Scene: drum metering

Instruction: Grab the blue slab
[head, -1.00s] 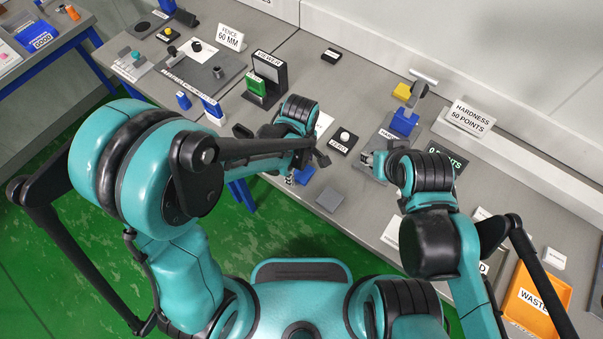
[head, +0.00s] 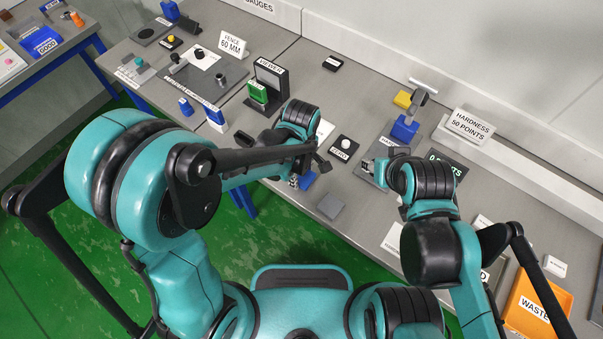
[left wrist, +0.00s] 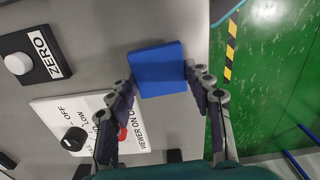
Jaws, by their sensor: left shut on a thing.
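The blue slab (left wrist: 158,68) is a flat square block, seen in the left wrist view between the two fingers of my left gripper (left wrist: 160,82). The fingertips touch its left and right sides, and the gripper is shut on it. In the head view the slab (head: 309,180) shows in part at the bench's front edge, beside my left gripper (head: 300,182), which partly hides it. My right gripper (head: 375,170) is over the hardness station; its fingers are too small and hidden to read.
A grey slab (head: 330,205) lies close to the right of the blue one. The ZERO button box (head: 346,147) stands behind. In the left wrist view a white viewer panel with a black knob (left wrist: 74,139) lies near the left finger. An orange WASTE bin (head: 527,300) is at right.

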